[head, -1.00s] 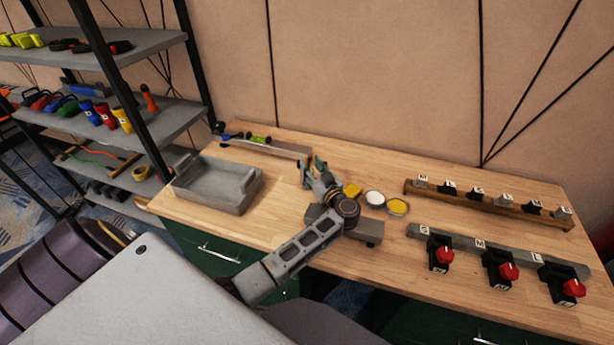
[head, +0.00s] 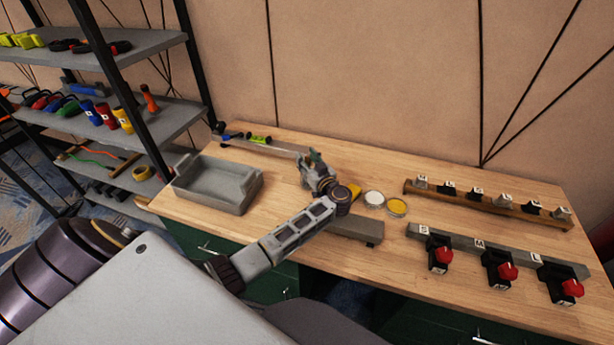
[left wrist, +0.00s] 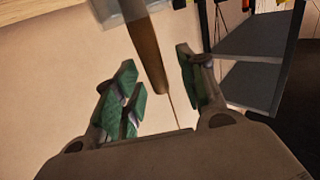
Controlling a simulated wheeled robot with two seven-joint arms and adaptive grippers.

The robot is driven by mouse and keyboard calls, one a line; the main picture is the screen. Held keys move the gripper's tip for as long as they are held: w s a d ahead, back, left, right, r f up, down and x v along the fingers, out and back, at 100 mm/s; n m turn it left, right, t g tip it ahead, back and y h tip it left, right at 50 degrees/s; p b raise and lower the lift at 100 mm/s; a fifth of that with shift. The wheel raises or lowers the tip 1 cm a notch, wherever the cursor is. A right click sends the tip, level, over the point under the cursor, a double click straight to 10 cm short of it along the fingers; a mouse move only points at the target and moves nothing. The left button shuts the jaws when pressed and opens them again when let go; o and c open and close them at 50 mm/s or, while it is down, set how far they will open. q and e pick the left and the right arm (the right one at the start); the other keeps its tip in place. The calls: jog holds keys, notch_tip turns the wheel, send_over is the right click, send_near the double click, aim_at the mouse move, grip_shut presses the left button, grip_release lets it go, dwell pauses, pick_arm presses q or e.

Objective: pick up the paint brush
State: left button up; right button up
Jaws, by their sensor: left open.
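The paint brush (left wrist: 144,48) shows in the left wrist view as a tapered brown handle below a grey metal band and a pale block at the top edge. My left gripper (left wrist: 155,70) is open, with green-padded fingers on either side of the handle's narrow end. I cannot tell whether either finger touches it. In the head view my left gripper (head: 311,162) is over the back middle of the wooden table (head: 285,215), and I cannot make out the brush there. My right gripper is not in view.
A grey tray (head: 215,198) stands left of my gripper. A yellow block, white tin (head: 374,198) and yellow tin (head: 397,207) stand right of it. A grey rack with red-knobbed items (head: 500,254) and a wooden rack (head: 480,203) are at the right. Shelving is at the left.

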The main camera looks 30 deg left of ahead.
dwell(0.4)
pick_arm(q)
grip_shut()
jog(key=shift+r, duration=0.1)
jog(key=shift+r+p, duration=0.3)
jog(key=shift+r, duration=4.6)
jog(key=shift+d, duration=0.1)
